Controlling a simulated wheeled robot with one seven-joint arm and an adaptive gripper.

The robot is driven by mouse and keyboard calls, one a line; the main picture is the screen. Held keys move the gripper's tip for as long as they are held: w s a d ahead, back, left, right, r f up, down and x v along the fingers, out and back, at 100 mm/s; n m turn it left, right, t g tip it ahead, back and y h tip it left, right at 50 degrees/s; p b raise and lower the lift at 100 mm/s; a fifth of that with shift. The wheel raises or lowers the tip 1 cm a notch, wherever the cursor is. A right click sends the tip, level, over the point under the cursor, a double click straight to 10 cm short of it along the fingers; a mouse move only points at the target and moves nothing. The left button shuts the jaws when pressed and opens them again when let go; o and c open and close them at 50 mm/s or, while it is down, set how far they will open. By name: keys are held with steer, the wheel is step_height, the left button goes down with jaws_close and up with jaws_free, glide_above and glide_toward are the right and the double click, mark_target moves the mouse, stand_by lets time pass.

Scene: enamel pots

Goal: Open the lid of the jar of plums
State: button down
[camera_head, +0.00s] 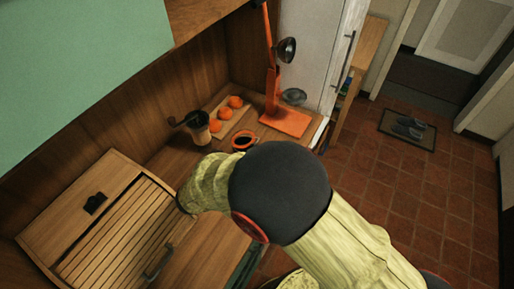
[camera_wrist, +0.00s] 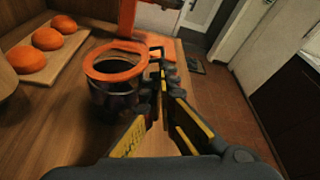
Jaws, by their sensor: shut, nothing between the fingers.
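The jar (camera_wrist: 112,98) is a dark, glassy pot with an orange ring (camera_wrist: 88,66) around its top. It stands upright on the wooden counter in the wrist view; in the head view the jar (camera_head: 243,141) shows just beyond my arm. Inside the ring I see a dark middle; I cannot tell whether the lid lies closed. My gripper (camera_wrist: 160,68) is shut and empty, its fingers close along the jar's right side, near rim height. I cannot tell whether they touch it. In the head view my arm hides the gripper.
Several orange round fruits (camera_head: 221,113) lie on a board behind the jar. An orange stand with a lamp (camera_head: 285,122) and a glass bowl (camera_head: 293,96) are behind. A slatted wooden box (camera_head: 115,235) fills the near left counter.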

mark_target(246, 142)
steer(key=r+n+p, duration=0.1)
steer(key=p, duration=0.2)
steer(key=a+r+n+h+p, duration=0.1)
steer(key=r+p, duration=0.1)
steer(key=p, duration=0.1)
steer(key=w+r+n+h+p, duration=0.1)
steer(key=r+n+p, duration=0.1)
steer(key=p, duration=0.2)
steer(key=shift+a+g, duration=0.3)
steer(key=a+n+p, duration=0.1)
steer(key=w+a+r+n+h+p, duration=0.1)
steer(key=p, duration=0.1)
steer(key=w+a+r+n+h+p, duration=0.1)
steer(key=n+p, duration=0.1)
steer(key=shift+r, duration=0.25)
steer(key=w+a+p, duration=0.1)
steer(key=w+a, duration=0.2)
steer(key=a, duration=0.2)
steer(key=shift+w+a+r, duration=0.15)
steer(key=shift+w+r, duration=0.1)
steer(key=shift+r, duration=0.05)
steer(key=shift+a, duration=0.1)
